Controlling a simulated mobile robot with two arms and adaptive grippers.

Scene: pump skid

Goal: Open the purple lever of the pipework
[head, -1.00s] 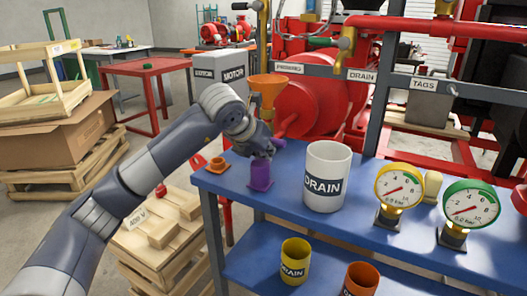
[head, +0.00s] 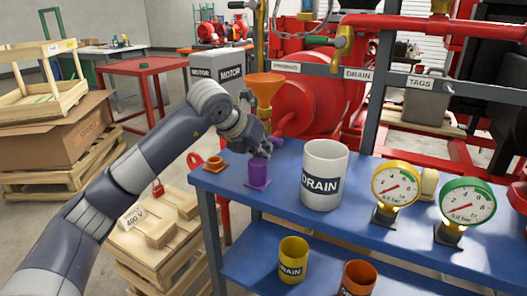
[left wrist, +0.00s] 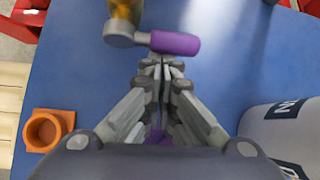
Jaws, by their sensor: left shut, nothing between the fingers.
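The purple lever (left wrist: 175,43) lies roughly sideways in the left wrist view, joined to a grey hub at its left end on a brass-coloured fitting (left wrist: 125,12). In the head view a bit of the lever (head: 277,142) shows just behind my left gripper (head: 266,151). My left gripper (left wrist: 163,66) is shut and empty. Its fingertips are close to the lever's near side; whether they touch it I cannot tell. The orange funnel (head: 264,87) is above and behind the gripper. My right gripper is not in view.
A purple cup (head: 258,174) stands under my gripper on the blue table (head: 350,222). An orange holder (head: 214,165) is to its left, a white drain mug (head: 325,174) to its right. Yellow (head: 396,184) and green (head: 467,203) gauges stand further right.

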